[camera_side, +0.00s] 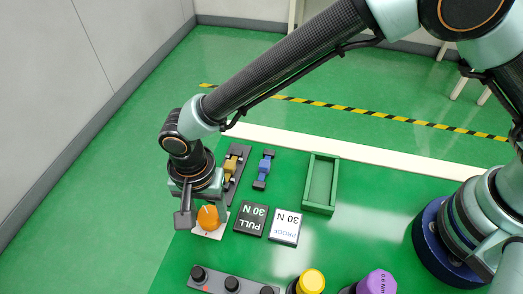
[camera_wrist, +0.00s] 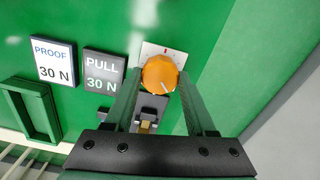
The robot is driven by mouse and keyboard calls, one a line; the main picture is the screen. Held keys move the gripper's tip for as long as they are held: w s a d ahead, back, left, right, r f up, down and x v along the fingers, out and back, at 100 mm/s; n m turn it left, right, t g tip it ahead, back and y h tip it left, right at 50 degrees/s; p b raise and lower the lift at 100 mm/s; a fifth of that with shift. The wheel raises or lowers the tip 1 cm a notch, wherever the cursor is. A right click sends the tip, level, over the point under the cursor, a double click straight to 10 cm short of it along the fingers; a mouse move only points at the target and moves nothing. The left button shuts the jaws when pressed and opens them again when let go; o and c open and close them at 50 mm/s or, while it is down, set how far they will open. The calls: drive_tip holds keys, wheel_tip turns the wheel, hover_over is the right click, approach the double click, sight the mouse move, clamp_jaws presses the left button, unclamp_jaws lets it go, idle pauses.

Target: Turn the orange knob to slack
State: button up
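The orange knob (camera_side: 208,217) sits on a small white plate (camera_side: 218,232) at the left edge of the green table. In the wrist view the knob (camera_wrist: 159,73) shows a pale pointer line on its lower right part. The plate (camera_wrist: 150,49) has a red mark above the knob; its lettering is too small to read. My gripper (camera_wrist: 160,84) is open, with one finger on each side of the knob. I cannot tell whether either finger touches it. In the side view my gripper (camera_side: 196,212) hangs at the knob, one dark finger in front at its left.
A PULL 30 N block (camera_side: 251,219) and a PROOF 30 N block (camera_side: 286,227) lie right of the knob. Beyond are yellow (camera_side: 232,167) and blue (camera_side: 264,170) devices and a green tray (camera_side: 320,184). A grey control box (camera_side: 230,284), yellow knob (camera_side: 312,281) and purple knob (camera_side: 378,282) stand in front.

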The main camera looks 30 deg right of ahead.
clamp_jaws()
drive_tip(key=shift+c, duration=1.9)
unclamp_jaws()
drive_tip(key=shift+n, duration=0.3)
drive_tip(key=n, duration=1.2)
drive_tip(key=shift+n, duration=0.3)
drive_tip(key=n, duration=0.3)
drive_tip(key=shift+n, duration=0.4)
drive_tip(key=n, duration=0.3)
drive_tip(key=shift+n, duration=0.3)
drive_tip(key=n, duration=0.6)
drive_tip(key=shift+n, duration=0.4)
